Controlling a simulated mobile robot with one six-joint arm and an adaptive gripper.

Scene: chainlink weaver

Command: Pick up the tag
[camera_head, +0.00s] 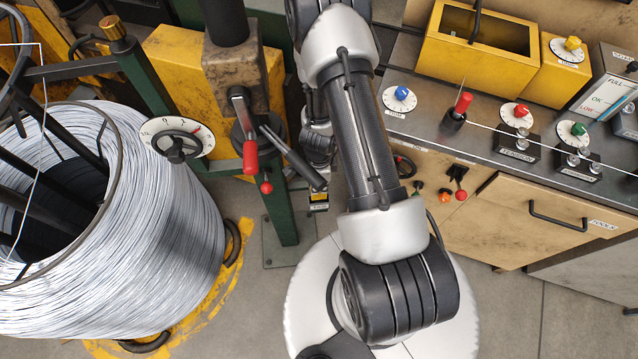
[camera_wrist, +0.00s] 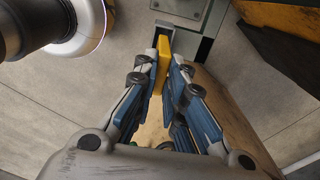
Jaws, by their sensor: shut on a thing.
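The tag (camera_wrist: 164,50) shows in the wrist view as a narrow yellow piece between the fingertips. My gripper (camera_wrist: 163,68) is shut on it, with one blue-grey finger against each side. My arm hides part of the wrist there. I cannot tell whether the tag touches anything below it.
A wire coil (camera_head: 165,215) stands at left beside a green post (camera_head: 280,215) with red-handled levers (camera_head: 250,155). At right is a workbench (camera_head: 420,95) with dials, a yellow box (camera_head: 455,65) and a drawer (camera_head: 535,225). Bare floor (camera_head: 500,310) shows at lower right.

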